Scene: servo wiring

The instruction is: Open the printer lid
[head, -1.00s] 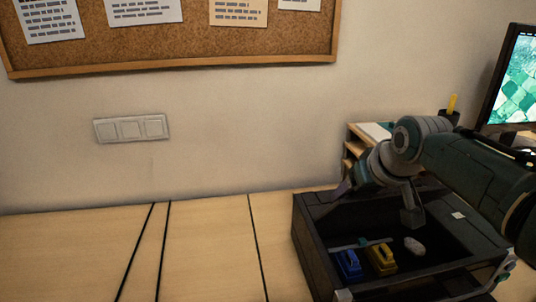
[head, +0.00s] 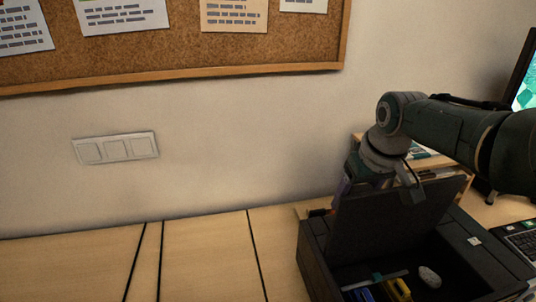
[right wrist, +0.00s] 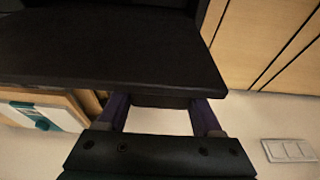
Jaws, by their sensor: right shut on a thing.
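The printer (head: 312,262) is a dark box at the lower right of the head view. Its lid (head: 385,225) is a dark panel standing tilted up above the box, with the inside open below it. My right gripper (head: 380,190) is at the lid's upper edge. In the right wrist view the lid (right wrist: 110,48) fills the upper left, and the fingers of my right gripper (right wrist: 160,108) are shut on its edge. The exact contact is partly hidden by the lid. My left gripper is not in view.
Inside the printer are a blue part (head: 363,295), a yellow part (head: 397,290) and a pale lump (head: 429,277). A wooden organizer (head: 440,160) stands behind. A keyboard (head: 524,242) and monitor (head: 525,80) are at the right. The desk (head: 200,250) at left is clear.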

